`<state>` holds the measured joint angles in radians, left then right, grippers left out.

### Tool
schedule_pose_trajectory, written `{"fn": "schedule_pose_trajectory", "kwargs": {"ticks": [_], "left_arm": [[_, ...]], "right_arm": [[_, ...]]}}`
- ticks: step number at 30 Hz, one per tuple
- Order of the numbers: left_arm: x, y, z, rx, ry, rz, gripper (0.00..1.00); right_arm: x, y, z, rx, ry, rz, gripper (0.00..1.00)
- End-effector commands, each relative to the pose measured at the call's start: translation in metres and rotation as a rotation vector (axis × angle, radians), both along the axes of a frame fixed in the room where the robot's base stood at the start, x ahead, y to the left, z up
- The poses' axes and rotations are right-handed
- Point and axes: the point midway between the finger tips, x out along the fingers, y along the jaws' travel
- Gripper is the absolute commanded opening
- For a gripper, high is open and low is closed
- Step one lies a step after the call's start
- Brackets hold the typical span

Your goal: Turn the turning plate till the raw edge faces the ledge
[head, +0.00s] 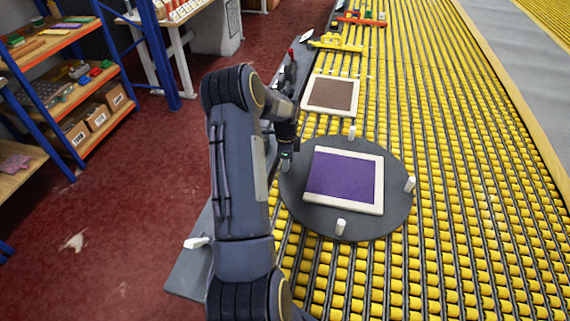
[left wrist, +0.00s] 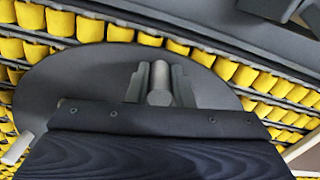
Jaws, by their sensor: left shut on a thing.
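The turning plate (head: 300,204) is a dark grey disc on the yellow rollers, with white pegs (head: 410,184) standing near its rim. A purple rug piece (head: 343,178) lies on it. Cream binding shows along its far, right and near sides; its left side shows no binding and looks raw, facing the grey ledge (head: 190,272). My left gripper (head: 287,158) is at the plate's left rim, shut on a peg. The left wrist view shows the fingers (left wrist: 160,88) on both sides of this peg, with the plate (left wrist: 65,85) below. My right gripper is out of view.
A brown rug piece with cream binding (head: 332,93) lies on the rollers beyond the plate. Yellow (head: 337,42) and red tools lie farther back. A white piece (head: 197,242) sits on the ledge. Shelves stand left; rollers right of the plate are clear.

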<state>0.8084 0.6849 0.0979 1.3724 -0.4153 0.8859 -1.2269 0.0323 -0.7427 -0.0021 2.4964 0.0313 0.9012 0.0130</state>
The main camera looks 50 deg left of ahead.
Motion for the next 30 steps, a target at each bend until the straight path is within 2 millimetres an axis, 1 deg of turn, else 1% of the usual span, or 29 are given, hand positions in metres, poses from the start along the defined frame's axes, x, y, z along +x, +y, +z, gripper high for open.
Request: {"fn": "schedule_pose_trajectory", "kwargs": {"ticks": [14, 15, 20, 27, 30], "left_arm": [[0.0020, 0.0003, 0.0004, -0.001, -0.001, -0.010, 0.00], [0.0020, 0.0003, 0.0004, -0.001, 0.000, -0.010, 0.21], [0.0017, 0.0004, 0.0002, -0.001, 0.000, -0.010, 0.41], [0.0014, 0.0007, 0.0003, -0.001, 0.001, -0.009, 0.41], [0.0014, 0.0007, 0.0038, 0.000, 0.000, -0.009, 0.41]], "right_arm": [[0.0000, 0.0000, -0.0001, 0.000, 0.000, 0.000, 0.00], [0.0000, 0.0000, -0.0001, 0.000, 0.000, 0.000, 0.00], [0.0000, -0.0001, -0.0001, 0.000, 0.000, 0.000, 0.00], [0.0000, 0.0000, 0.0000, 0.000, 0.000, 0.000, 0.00], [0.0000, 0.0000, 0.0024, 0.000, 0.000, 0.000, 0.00]]}}
